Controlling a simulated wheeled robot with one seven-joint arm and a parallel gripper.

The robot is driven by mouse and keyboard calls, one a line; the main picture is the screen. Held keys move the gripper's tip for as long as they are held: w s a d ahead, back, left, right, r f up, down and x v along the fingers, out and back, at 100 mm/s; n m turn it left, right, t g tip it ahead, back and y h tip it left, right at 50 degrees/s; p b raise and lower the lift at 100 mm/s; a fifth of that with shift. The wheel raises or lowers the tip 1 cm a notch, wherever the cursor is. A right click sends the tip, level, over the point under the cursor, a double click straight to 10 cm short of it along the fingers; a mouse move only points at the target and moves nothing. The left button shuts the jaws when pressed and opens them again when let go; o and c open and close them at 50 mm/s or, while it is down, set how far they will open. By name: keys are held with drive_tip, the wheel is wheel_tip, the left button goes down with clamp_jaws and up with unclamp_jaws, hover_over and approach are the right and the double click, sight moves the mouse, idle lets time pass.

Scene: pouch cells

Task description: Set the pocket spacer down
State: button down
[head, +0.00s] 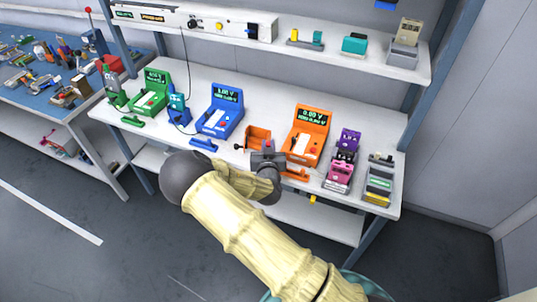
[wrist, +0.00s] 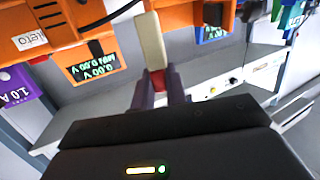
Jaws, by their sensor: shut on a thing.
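My gripper (wrist: 160,88) is shut on a flat cream piece with a red end, which I take to be the pocket spacer (wrist: 152,42). The red end is between the two fingers and the cream part sticks out past them. In the wrist view the cream part overlaps an orange body; I cannot tell whether they touch. In the head view my gripper (head: 268,157) is at the bench's front edge, by an orange holder (head: 258,137) and left of the orange meter (head: 306,135). The spacer cannot be made out there.
The white bench (head: 270,100) also bears a blue meter (head: 220,110), a green meter (head: 150,93), a purple and pink stack (head: 343,160) and a grey and yellow stack (head: 379,180). A shelf (head: 340,55) runs above. Bare bench lies behind the meters.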

drive_tip(key=shift+w+f, duration=0.15)
drive_tip(key=shift+f, duration=1.95)
drive_tip(key=shift+d, duration=0.1)
drive_tip(key=shift+f, duration=0.15)
drive_tip(key=c, duration=1.4)
unclamp_jaws()
drive_tip(key=shift+a, duration=0.2)
drive_tip(key=shift+s, duration=0.2)
drive_tip(key=shift+d+r, duration=0.1)
drive_tip(key=shift+r, duration=0.1)
